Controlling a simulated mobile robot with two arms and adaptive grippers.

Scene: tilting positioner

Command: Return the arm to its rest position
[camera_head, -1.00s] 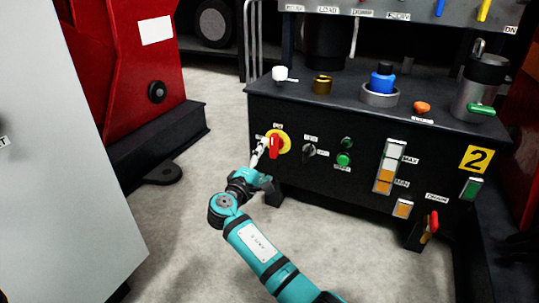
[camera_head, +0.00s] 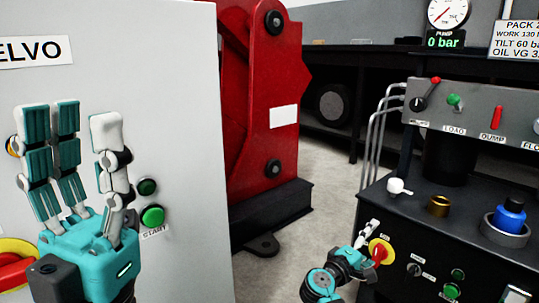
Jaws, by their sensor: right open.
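My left gripper (camera_head: 88,125) is raised in front of the grey cabinet (camera_head: 195,230) at the left of the head view. Its teal and white fingers point up, spread and empty. My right gripper (camera_head: 368,232) is low at the right, by the red rotary switch (camera_head: 379,252) on its yellow plate. It is open. Its fingers lie close beside or over the switch; I cannot tell whether they touch it. Most of the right arm is below the picture.
The dark power unit (camera_head: 400,220) carries a blue cap (camera_head: 511,212), a brass cap (camera_head: 438,206) and a lever panel (camera_head: 475,110). A pump gauge (camera_head: 449,12) reads 0 bar. A red machine frame (camera_head: 262,140) stands behind the cabinet. Bare floor (camera_head: 300,250) lies between.

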